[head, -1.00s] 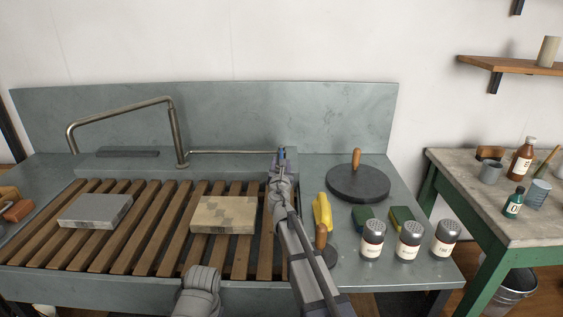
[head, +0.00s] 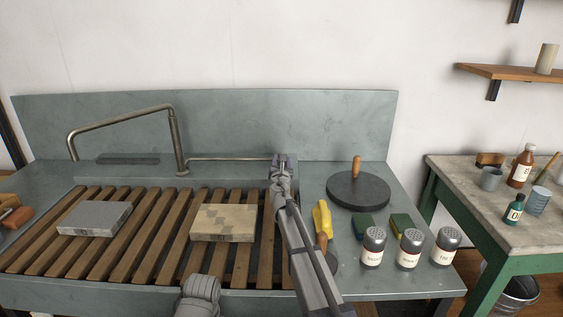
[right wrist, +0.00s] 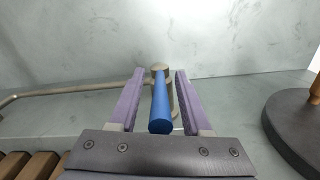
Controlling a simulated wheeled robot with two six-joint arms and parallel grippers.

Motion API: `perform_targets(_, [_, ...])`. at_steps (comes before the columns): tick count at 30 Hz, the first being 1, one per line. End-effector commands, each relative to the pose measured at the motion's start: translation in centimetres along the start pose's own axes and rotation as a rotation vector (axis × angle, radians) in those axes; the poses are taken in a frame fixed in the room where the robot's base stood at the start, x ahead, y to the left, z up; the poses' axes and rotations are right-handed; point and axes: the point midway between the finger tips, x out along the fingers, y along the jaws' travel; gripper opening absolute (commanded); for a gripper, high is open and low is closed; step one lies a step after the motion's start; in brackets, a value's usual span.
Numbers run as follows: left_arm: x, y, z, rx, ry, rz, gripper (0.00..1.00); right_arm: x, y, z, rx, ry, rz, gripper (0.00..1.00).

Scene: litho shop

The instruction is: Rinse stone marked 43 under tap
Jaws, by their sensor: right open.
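A grey stone (head: 95,218) lies on the slatted rack (head: 150,235) of the sink at left, and a beige, patchy stone (head: 224,221) lies right of it. Both have marks on their front edges, too small to read. The bent metal tap (head: 120,120) stands behind the rack, its spout end toward the left. A pipe runs right from it to a blue handle (right wrist: 161,103). My right gripper (head: 282,160) is open, its two fingers (right wrist: 155,100) on either side of the blue handle with gaps showing. My left gripper is out of view; only a grey arm part shows at the bottom.
Right of my right arm are a black disc with a wooden knob (head: 358,190), a yellow object (head: 322,218), green pads (head: 402,222) and several shakers (head: 408,250). A side table (head: 490,215) with bottles stands at right. The rack between the stones is clear.

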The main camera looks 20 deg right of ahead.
Motion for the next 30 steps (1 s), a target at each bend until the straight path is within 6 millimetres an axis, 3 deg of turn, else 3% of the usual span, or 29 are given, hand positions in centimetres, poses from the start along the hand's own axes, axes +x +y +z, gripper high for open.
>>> perform_targets(3, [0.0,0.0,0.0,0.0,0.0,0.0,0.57,-0.06,-0.02,0.0,0.0,0.0,0.0,0.47])
perform_targets(16, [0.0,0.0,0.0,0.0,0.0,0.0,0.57,-0.07,-0.02,0.0,0.0,0.0,-0.001,0.0])
perform_targets(30, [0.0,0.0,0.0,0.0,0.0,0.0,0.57,-0.07,-0.02,0.0,0.0,0.0,-0.001,0.0])
